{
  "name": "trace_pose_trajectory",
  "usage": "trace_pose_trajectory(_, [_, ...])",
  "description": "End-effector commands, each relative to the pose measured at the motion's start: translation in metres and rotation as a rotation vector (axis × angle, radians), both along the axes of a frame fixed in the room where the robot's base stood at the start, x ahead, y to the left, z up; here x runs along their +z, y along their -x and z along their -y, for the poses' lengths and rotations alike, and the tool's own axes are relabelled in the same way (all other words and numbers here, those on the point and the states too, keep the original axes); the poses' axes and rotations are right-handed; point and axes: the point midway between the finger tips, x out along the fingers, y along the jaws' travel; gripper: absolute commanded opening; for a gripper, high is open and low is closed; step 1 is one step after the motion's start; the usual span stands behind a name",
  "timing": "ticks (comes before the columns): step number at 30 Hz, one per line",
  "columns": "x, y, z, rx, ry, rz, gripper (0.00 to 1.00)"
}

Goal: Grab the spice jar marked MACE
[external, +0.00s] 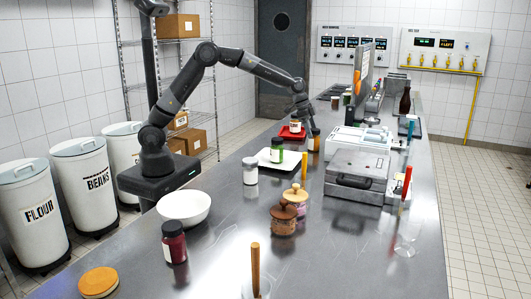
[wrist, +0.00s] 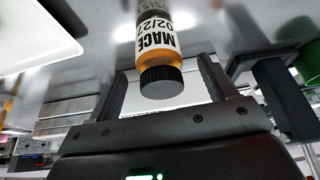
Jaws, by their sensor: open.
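The jar marked MACE (wrist: 156,45) shows in the wrist view, with amber contents, a white label and a black lid. Its lid end lies between the two fingers of my gripper (wrist: 163,76), which are apart with a gap on each side of the jar. In the external view my gripper (external: 304,112) is low over the far part of the steel counter. An amber jar with a dark lid (external: 315,140) stands just below it; its label cannot be read there.
A red tray (external: 283,134) with a jar and a white tray (external: 265,159) with a green jar (external: 277,150) are close by. A grey machine (external: 356,165) stands to the right. A white jar (external: 250,170) and white bowl (external: 183,207) stand nearer.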

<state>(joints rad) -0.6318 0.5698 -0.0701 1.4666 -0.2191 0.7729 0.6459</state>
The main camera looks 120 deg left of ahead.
Motion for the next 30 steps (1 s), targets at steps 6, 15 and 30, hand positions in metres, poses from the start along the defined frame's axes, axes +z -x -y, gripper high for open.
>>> trace_pose_trajectory(6, [-0.032, -0.011, 0.001, -0.001, 0.002, -0.003, 0.77])
trace_pose_trajectory(15, [-0.041, -0.015, 0.000, 0.000, 0.000, 0.000, 0.77])
trace_pose_trajectory(30, [-0.041, -0.015, 0.000, 0.000, 0.000, -0.001, 0.37])
